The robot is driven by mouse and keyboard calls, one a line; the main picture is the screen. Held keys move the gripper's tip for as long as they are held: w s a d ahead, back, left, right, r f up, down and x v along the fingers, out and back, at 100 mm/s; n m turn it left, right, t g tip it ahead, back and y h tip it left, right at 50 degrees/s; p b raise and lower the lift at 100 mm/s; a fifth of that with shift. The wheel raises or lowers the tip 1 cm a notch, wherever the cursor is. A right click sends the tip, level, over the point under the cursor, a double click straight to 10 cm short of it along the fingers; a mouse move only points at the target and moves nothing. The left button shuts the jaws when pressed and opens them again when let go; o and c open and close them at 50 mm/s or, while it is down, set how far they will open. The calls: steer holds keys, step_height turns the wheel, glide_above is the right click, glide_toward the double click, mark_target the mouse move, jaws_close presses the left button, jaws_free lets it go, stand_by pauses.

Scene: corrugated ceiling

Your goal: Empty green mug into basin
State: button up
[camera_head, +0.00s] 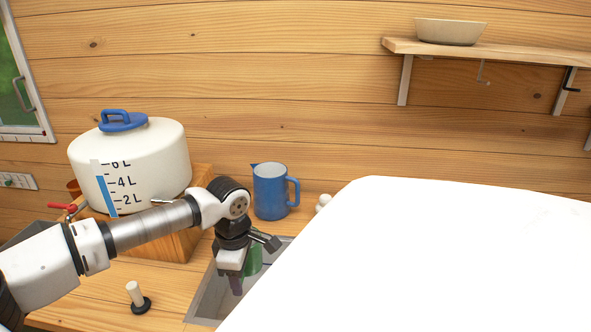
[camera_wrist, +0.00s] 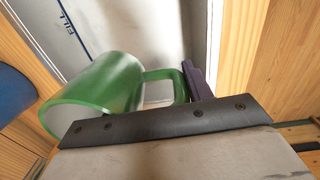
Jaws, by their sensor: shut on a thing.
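The green mug (camera_wrist: 103,92) fills the middle left of the wrist view, lying sideways in that picture with its pale mouth toward the lower left. My gripper (camera_wrist: 193,82) is shut on its handle. In the head view my gripper (camera_head: 238,284) points down over the basin (camera_head: 207,300), and part of the green mug (camera_head: 254,259) shows behind it. The basin is a grey sunken tub; in the wrist view its pale floor (camera_wrist: 140,30) carries a line marked FILL. The mug's contents are hidden.
A blue jug (camera_head: 270,192) stands on the counter behind the basin. A white water tank (camera_head: 135,165) with a blue lid sits on a wooden block to the left. A small white-handled item (camera_head: 136,296) stands front left. A large white surface (camera_head: 430,255) blocks the right side.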

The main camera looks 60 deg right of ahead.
step_height(320, 180, down, 10)
steer(key=b, duration=1)
steer(key=shift+w+r, duration=0.1)
steer(key=shift+r, duration=0.05)
